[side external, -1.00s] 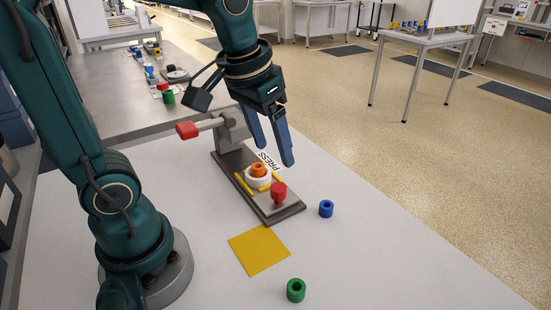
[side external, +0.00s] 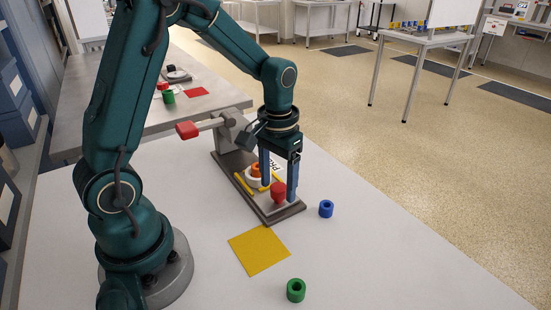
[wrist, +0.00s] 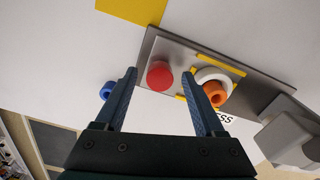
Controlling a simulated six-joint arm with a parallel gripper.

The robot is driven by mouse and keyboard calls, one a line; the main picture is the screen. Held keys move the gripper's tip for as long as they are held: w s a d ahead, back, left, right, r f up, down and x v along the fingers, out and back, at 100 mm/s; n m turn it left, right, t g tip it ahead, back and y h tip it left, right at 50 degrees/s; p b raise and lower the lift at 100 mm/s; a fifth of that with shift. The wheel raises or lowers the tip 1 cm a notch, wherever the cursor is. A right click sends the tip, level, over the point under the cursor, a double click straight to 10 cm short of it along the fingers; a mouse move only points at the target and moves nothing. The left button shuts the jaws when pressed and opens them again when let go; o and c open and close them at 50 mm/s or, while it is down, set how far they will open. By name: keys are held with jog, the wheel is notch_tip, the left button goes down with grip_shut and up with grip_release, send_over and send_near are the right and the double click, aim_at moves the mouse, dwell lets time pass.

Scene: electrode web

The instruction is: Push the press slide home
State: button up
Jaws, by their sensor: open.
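The press (side external: 234,139) stands on the pale table, its dark base (side external: 222,165) running toward the near side. A grey slide plate with a red knob (side external: 278,193) lies at the near end of the base. An orange ring (side external: 256,169) sits in a white round seat (side external: 250,183) between yellow strips, inward of the knob. My gripper (side external: 279,192) points down over the slide, open and empty. In the wrist view its fingertips (wrist: 162,74) lie to either side of the red knob (wrist: 159,76). I cannot tell whether they touch it.
The press lever has a red handle (side external: 188,130) sticking out left. A blue ring (side external: 326,209) lies right of the base. A yellow square (side external: 259,250) and a green ring (side external: 296,290) lie nearer. The table's right front is clear.

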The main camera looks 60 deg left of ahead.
jog(key=shift+f, duration=0.1)
jog(key=shift+c, duration=0.3)
grip_shut()
dwell(1.1)
